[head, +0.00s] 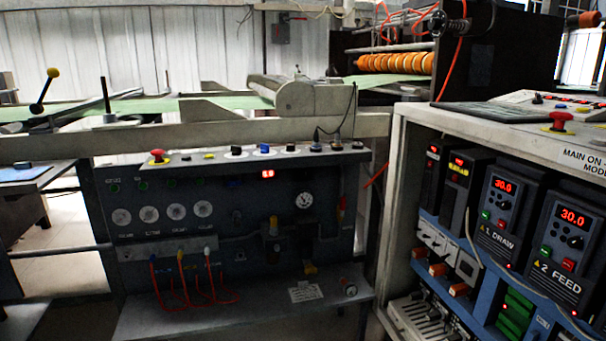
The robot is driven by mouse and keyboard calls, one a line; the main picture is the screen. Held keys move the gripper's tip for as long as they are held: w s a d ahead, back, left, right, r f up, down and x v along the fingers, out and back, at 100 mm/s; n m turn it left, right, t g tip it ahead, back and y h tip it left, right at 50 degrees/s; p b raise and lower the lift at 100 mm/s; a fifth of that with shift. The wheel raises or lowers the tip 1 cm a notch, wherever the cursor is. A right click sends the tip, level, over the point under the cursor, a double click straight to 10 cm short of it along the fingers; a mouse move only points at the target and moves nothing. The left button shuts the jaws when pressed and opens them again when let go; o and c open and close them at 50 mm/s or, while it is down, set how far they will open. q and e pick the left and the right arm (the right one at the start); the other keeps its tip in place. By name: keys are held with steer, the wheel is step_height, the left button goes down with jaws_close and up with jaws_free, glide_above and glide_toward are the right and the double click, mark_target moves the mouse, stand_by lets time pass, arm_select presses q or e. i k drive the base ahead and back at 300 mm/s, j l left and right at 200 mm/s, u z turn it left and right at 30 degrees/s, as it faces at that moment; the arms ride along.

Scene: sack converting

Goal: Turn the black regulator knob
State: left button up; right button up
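A round white pressure gauge (304,200) is on the right half of the dark blue control panel (225,200). Dark regulator fittings (303,236) sit just below it, with a yellow part at their lower end. The black regulator knob blends into these dark fittings, and I cannot make out its exact outline or its turned position. Neither of my grippers is in the head view, and nothing is seen touching the panel.
A grey ledge (150,322) juts out below the panel, with red hoses (165,285) above it. A red mushroom button (157,155) stands on the panel's top shelf. An open cabinet with drive units (571,225) stands close at the right. Floor shows at the left.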

mark_target(305, 173)
steer(key=j+z, duration=0.25)
steer(key=j, duration=0.4)
steer(key=j+z, duration=0.25)
steer(key=j, duration=0.4)
